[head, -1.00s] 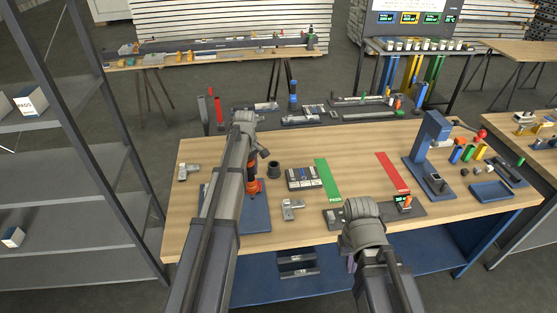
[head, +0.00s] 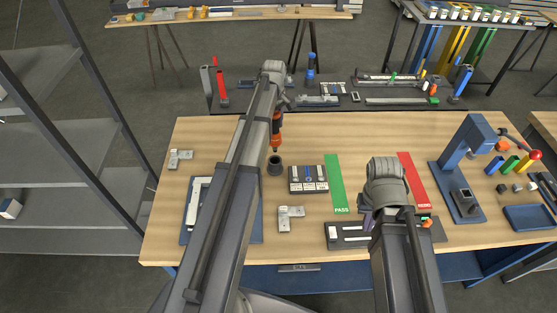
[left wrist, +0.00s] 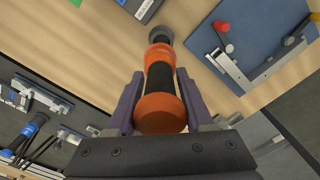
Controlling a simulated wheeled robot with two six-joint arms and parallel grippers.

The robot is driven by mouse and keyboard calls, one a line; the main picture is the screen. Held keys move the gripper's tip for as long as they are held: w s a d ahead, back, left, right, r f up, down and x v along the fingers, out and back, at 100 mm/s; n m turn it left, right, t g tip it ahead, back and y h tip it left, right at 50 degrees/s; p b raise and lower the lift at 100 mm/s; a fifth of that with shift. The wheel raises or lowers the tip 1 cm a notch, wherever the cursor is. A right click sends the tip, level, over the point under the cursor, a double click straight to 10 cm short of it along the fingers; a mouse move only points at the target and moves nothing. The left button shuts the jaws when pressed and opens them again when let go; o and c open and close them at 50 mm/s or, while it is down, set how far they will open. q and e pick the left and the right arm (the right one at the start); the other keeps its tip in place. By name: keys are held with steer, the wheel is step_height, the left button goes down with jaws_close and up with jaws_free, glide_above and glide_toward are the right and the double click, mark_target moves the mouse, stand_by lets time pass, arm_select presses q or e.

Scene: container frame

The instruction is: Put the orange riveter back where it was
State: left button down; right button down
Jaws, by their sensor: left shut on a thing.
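The orange riveter (head: 276,132), orange with a black band, is in my left gripper (left wrist: 158,103). The left gripper is shut around its body, and it shows large in the left wrist view (left wrist: 160,110). In the head view the riveter is roughly upright, its lower end close to the rim of a dark round cup (head: 275,167) on the table. The cup also shows past the riveter's far end in the left wrist view (left wrist: 160,33); I cannot tell whether they touch. My right gripper (head: 369,221) is mostly hidden behind its own wrist, near the front fixture.
A blue mat (head: 254,228) with a metal fixture lies partly under my left arm. Grey angle brackets (head: 290,217), a dark parts tray (head: 308,180), a green PASS strip (head: 337,184) and a red strip (head: 414,180) are nearby. A blue press (head: 466,160) stands right.

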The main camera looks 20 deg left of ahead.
mark_target(275, 144)
arm_select(q)
steer(key=shift+s, duration=0.2)
steer(key=shift+s+f+b, duration=0.15)
steer(key=shift+f+b, duration=0.1)
steer(key=shift+b, duration=0.15)
steer(key=f+b, duration=0.4)
steer(key=f, duration=0.1)
steer(key=shift+w+b, duration=0.2)
steer(key=shift+b, duration=0.2)
steer(key=shift+f+b, duration=0.3)
steer(key=shift+b, duration=0.05)
steer(key=shift+f, duration=0.1)
step_height(275, 144, down, 4)
steer(key=b, duration=0.3)
steer(key=shift+r+b, duration=0.25)
steer(key=shift+b, duration=0.05)
